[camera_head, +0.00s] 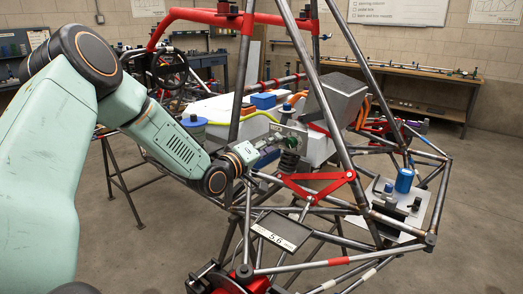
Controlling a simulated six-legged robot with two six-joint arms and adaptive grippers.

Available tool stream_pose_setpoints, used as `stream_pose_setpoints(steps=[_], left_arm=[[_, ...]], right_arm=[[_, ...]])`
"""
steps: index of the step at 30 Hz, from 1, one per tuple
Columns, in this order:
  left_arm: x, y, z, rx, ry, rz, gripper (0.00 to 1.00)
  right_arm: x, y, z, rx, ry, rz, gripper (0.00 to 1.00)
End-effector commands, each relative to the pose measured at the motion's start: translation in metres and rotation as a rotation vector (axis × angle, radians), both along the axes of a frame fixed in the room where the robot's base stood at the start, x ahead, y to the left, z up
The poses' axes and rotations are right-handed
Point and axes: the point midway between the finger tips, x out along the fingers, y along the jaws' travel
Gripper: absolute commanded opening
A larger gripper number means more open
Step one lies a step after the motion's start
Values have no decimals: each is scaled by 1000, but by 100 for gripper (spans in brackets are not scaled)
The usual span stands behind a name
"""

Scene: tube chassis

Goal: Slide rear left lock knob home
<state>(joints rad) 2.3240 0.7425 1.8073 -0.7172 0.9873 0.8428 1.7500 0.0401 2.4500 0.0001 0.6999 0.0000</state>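My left arm comes in from the left, and its wrist reaches in among the tubes of the chassis (324,85). My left gripper (274,141) is small in the view, beside a metal bracket plate (293,132) at the middle of the frame. Whether its fingers are open or shut, and whether they touch anything, is too small to tell. I cannot single out the rear left lock knob; it may be hidden by the gripper or too small to make out. My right gripper is not in view.
Red linkage arms (318,186) and crossing tubes lie just right of and below the gripper. A light plate (396,222) at right carries a blue cylinder (404,181) and dark knobs. A workbench (425,91) stands behind.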

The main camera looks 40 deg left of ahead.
Motion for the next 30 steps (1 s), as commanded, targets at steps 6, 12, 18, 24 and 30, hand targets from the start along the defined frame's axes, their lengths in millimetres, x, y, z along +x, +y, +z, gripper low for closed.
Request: stream_pose_setpoints(steps=[6, 12, 18, 24, 30], left_arm=[[-28, 3, 0, -7, -1, 3, 39], [-44, 5, 0, -4, 0, 4, 39], [-53, 4, 0, -3, 0, 0, 39], [-54, 4, -1, -1, 0, -2, 39], [-54, 4, -1, -1, 0, -2, 39]], right_arm=[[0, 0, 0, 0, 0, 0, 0], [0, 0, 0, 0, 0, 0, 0], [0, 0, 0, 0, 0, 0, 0], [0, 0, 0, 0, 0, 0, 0], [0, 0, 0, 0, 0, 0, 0]])
